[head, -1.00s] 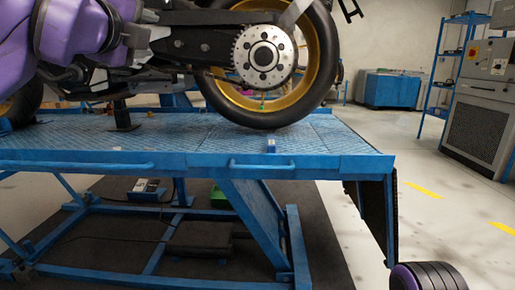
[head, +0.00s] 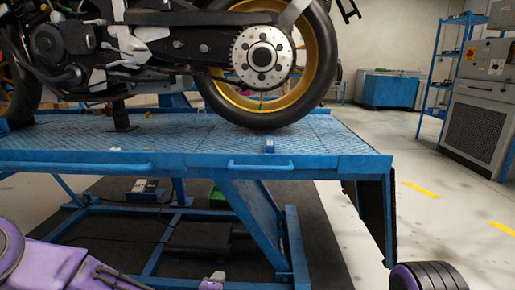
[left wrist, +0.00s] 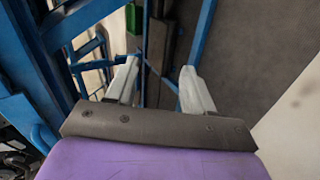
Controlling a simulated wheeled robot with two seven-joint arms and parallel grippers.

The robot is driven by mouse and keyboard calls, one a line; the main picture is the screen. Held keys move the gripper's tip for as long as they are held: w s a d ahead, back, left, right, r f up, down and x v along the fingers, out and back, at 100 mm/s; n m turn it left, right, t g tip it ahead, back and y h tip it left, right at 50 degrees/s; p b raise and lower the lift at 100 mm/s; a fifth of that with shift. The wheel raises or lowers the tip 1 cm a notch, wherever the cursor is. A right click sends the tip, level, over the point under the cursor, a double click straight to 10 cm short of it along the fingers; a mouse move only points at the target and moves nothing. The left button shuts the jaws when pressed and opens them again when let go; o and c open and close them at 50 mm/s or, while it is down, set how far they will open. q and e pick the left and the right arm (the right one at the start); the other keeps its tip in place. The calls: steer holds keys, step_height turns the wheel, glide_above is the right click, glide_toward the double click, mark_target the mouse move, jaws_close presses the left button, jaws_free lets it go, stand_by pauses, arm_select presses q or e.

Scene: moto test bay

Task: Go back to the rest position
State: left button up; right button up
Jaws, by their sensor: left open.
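My left arm is purple and comes into the head view at the lower left, low in front of the blue lift table (head: 330,163). In the left wrist view my left gripper (left wrist: 160,67) is open, with two pale fingers apart and nothing between them. It points down past blue frame bars toward the dark floor mat. In the head view I cannot make out its fingers clearly.
A motorcycle (head: 262,60) stands on the lift table. A small blue item (head: 269,146) sits near the table's front edge. A blue frame bar (left wrist: 83,22) is close to my left gripper. A grey cabinet (head: 475,110) stands at right; floor there is open.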

arm_select(q)
steer(key=s+a+f+m+g+y, duration=0.1)
steer(key=s+a+f+m+g, duration=0.5)
steer(key=s+f, duration=0.95)
steer(key=s+a+f+m+g+y, duration=0.15)
steer(key=s+a+f, duration=0.25)
steer(key=s+a, duration=0.4)
steer(key=s+a+f+m+g+y, duration=0.1)
steer(key=s+a+f+m+y, duration=0.2)
steer(key=s+a, duration=0.45)
step_height(320, 180, up, 30)
steer(key=s+d+h+p, duration=0.1)
steer(key=p, duration=2.9)
steer(key=shift+s+d+n, duration=0.15)
steer(key=shift+d+n, duration=0.15)
steer(key=shift+n, duration=0.05)
steer(key=shift+h, duration=0.25)
